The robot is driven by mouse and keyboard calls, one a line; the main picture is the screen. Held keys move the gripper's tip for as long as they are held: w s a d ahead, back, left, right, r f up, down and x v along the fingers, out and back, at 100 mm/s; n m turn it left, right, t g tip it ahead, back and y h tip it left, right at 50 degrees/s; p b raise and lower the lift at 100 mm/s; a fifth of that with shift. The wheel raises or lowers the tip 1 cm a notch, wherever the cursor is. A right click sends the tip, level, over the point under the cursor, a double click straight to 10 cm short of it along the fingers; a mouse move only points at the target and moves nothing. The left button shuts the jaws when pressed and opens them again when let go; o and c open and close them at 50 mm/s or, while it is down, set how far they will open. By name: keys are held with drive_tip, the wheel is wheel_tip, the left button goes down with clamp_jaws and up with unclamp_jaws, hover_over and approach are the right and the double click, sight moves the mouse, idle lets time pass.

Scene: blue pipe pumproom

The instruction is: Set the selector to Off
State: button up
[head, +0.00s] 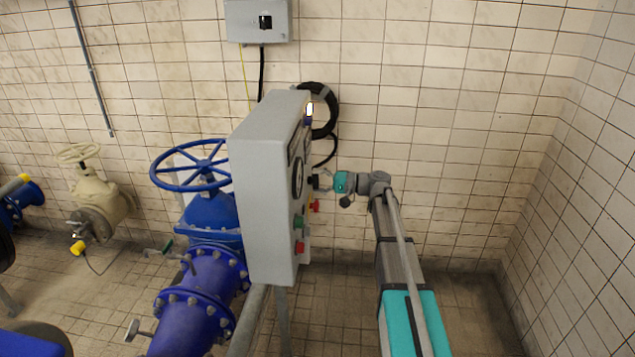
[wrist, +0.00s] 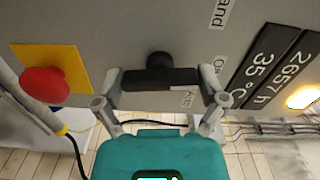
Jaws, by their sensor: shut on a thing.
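The selector (wrist: 158,62) is a black knob with a bar handle on the face of a grey control panel (head: 263,190). In the wrist view the bar lies across the picture, and my gripper (wrist: 160,88) is shut on it, one finger at each end. Partly covered labels sit to its right: one ending in "and" (wrist: 222,12), one starting with "O" (wrist: 218,66) and one starting with "A" (wrist: 186,99). Which label the knob points at I cannot tell. In the head view my gripper (head: 324,182) is at the panel's right face, and the selector is mostly hidden.
A red emergency button (wrist: 45,85) on a yellow plate is left of the selector in the wrist view. A display (wrist: 272,65) and a lit lamp (wrist: 303,97) are at right. A blue handwheel valve (head: 205,165) stands left of the panel. Floor at right is clear.

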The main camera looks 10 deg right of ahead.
drive_tip(key=shift+m, duration=0.7)
drive_tip(key=o, duration=0.8)
drive_tip(key=shift+d, duration=0.15)
drive_tip(key=v, duration=1.1)
drive_tip(key=shift+s+d, duration=0.1)
drive_tip(key=shift+d, duration=0.15)
